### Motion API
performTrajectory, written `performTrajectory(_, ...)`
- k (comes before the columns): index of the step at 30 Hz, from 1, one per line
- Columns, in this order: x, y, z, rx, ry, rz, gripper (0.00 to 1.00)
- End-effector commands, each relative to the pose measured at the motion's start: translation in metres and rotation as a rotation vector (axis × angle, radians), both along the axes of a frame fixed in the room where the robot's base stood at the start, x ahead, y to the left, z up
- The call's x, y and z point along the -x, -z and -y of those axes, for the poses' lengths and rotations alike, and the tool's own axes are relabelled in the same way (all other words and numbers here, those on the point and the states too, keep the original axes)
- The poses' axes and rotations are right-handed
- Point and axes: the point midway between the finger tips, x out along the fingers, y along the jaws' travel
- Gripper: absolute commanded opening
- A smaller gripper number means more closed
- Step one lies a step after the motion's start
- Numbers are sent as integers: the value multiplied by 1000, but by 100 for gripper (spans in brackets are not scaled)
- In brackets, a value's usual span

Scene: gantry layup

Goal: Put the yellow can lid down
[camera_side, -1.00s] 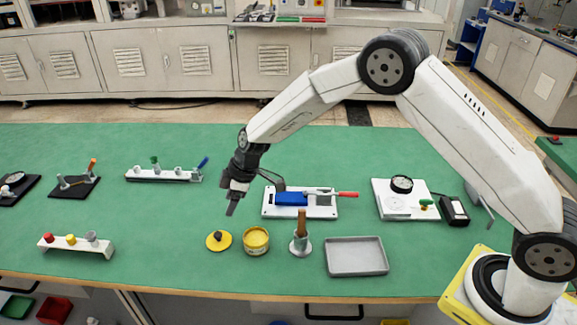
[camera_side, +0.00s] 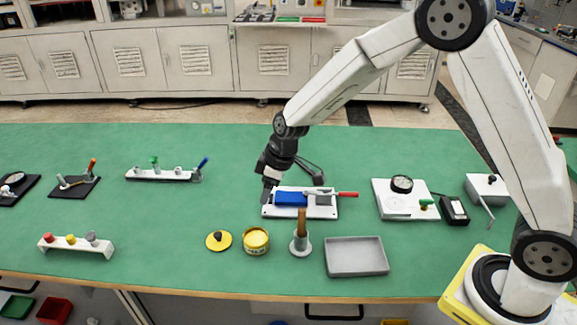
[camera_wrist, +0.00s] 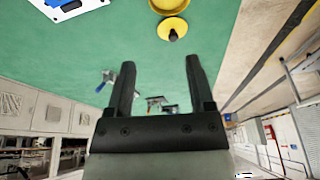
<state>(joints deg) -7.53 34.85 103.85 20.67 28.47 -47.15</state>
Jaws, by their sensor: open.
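The yellow can lid (camera_side: 218,240), with a dark knob on top, lies flat on the green table, left of the open yellow can (camera_side: 256,240). The lid (camera_wrist: 172,29) and part of the can (camera_wrist: 168,5) also show at the top of the wrist view. My gripper (camera_side: 268,195) is above the table, beside the left end of the white board with the blue block, up and to the right of the lid. In the wrist view its two dark fingers (camera_wrist: 158,75) are apart with nothing between them.
Right of the can stand a metal cup with a brown handle (camera_side: 301,243) and a grey tray (camera_side: 356,257). The white board (camera_side: 323,212) is behind them. A rack with coloured knobs (camera_side: 75,245) is at left. The table between rack and lid is clear.

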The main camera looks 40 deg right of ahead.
Motion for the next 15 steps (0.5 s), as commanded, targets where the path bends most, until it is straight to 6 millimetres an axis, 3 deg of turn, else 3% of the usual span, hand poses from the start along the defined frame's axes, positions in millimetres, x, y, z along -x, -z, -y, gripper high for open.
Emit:
performTrajectory(6, 58, -23, 37, 25, 206, -30, 69)
performTrajectory(15, 145, -38, 76, 43, 478, -51, 69)
